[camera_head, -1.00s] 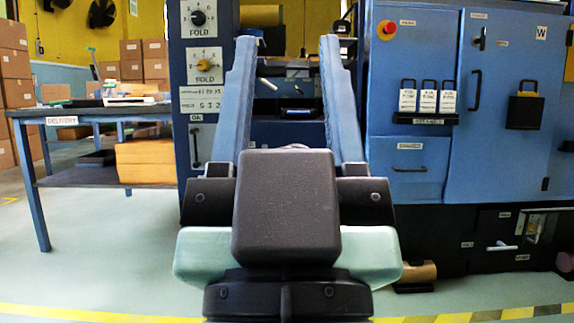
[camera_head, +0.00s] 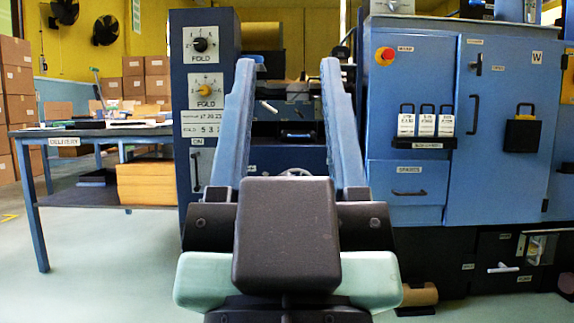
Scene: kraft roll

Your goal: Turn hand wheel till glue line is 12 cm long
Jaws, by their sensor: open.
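My gripper (camera_head: 288,66) is in the middle of the camera_head view. Its two long blue fingers are wide apart with nothing between them, and it points toward the blue machine (camera_head: 505,160). The curved grey top of what looks like a hand wheel (camera_head: 296,172) shows low between the fingers, just above the dark block of my gripper. The rest of it is hidden behind that block. I cannot make out any glue line. Behind the fingers is the machine's dark opening, with rollers and small levers.
A dark panel with two FOLD dials (camera_head: 201,40) stands left of my gripper. A delivery table (camera_head: 90,132) with papers is farther left, with cartons (camera_head: 14,85) behind. A red stop button (camera_head: 387,55) is on the right cabinet. The left foreground floor is clear.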

